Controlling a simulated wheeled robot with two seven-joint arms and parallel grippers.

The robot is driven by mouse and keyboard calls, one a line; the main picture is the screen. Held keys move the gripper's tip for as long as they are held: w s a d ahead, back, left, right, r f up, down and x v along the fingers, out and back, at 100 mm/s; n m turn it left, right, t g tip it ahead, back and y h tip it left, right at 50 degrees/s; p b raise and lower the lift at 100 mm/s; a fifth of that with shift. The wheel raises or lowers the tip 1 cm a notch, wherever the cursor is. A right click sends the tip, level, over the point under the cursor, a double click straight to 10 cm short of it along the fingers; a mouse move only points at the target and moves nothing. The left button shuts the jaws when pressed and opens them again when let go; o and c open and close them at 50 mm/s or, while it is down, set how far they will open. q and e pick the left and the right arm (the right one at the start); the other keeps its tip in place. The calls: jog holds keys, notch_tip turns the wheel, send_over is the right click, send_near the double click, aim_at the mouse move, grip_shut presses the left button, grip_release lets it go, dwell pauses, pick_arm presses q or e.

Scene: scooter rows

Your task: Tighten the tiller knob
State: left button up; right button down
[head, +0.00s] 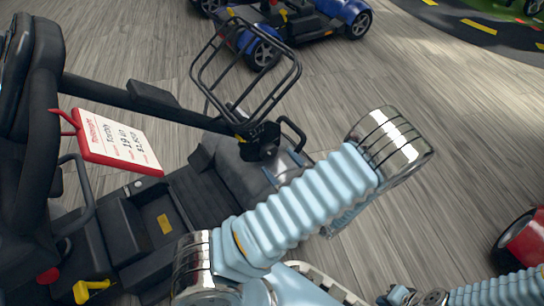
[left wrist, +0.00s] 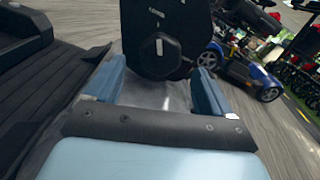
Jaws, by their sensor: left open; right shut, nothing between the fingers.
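The tiller knob (left wrist: 160,44) is a black lobed knob on a dark round housing, seen at the top middle of the left wrist view. In the head view the dark knob area (head: 262,143) sits at the tiller's end, below the wire basket. My left gripper (left wrist: 157,88) is open, with one blue finger on each side below the knob. The fingers look short of the knob, with nothing between them; whether they touch the housing I cannot tell. In the head view my pale blue arm largely hides this gripper. My right gripper is not in view.
The scooter's black wire basket (head: 246,70) stands just above the knob. A red-framed price card (head: 118,142) hangs at the left by the seat (head: 28,110). A blue scooter (head: 262,52) stands behind, a red one (head: 524,240) at right. Wooden floor is clear between.

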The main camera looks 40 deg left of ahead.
aim_at(271, 155)
pick_arm(q)
jog(key=shift+x, duration=2.15)
